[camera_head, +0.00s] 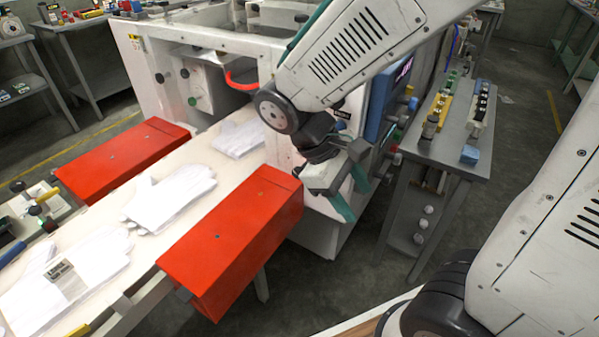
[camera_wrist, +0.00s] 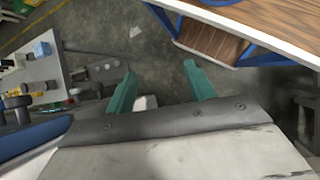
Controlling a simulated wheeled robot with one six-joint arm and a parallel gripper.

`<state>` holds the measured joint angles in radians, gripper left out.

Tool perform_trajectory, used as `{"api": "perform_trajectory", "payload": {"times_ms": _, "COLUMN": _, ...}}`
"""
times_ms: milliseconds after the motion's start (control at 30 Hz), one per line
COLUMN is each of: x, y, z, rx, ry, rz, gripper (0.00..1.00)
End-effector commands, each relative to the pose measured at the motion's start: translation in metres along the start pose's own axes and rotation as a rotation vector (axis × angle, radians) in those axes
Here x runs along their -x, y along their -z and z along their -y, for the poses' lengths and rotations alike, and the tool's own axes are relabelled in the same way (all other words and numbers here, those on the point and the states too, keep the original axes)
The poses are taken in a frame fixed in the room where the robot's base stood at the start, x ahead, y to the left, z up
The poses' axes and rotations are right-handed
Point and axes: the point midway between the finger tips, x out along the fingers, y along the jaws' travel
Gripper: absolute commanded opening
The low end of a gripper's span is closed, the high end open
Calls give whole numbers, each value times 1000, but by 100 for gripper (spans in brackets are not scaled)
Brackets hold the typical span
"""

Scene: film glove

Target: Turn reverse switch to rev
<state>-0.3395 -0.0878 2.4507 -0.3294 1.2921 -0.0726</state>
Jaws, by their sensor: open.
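The reverse switch cannot be told apart for certain. A blue control panel (camera_head: 384,98) stands on the right end of the white machine, partly hidden by my arm. My gripper (camera_head: 352,192) points down in front of the machine, left of and below the panel. In the wrist view its teal fingers (camera_wrist: 159,70) are apart with nothing between them.
A grey side table (camera_head: 452,130) with yellow, black and blue items stands right of the panel. Two red guards (camera_head: 230,240) flank a white conveyor (camera_head: 125,235) carrying white gloves (camera_head: 168,198). Floor is clear below my gripper.

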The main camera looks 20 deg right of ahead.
Motion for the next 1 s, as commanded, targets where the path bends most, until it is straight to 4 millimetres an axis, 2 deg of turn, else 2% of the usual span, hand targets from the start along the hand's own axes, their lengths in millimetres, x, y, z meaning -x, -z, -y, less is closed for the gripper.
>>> {"api": "perform_trajectory", "payload": {"times_ms": 267, "x": -28, "y": 70, "z": -15, "rx": 424, "ry": -327, "rz": 334, "gripper": 54}}
{"api": "perform_trajectory", "payload": {"times_ms": 433, "x": -40, "y": 124, "z": -22, "rx": 707, "ry": -557, "rz": 542, "gripper": 54}}
{"api": "perform_trajectory", "payload": {"times_ms": 600, "x": -46, "y": 186, "z": -23, "rx": 976, "ry": -795, "rz": 742, "gripper": 54}}
{"api": "perform_trajectory", "payload": {"times_ms": 733, "x": -40, "y": 228, "z": -23, "rx": 1141, "ry": -962, "rz": 876, "gripper": 54}}
{"api": "perform_trajectory", "payload": {"times_ms": 833, "x": -30, "y": 248, "z": -25, "rx": 1213, "ry": -1046, "rz": 947, "gripper": 54}}
{"api": "perform_trajectory", "payload": {"times_ms": 1000, "x": -21, "y": 256, "z": -36, "rx": 1253, "ry": -1082, "rz": 998, "gripper": 54}}
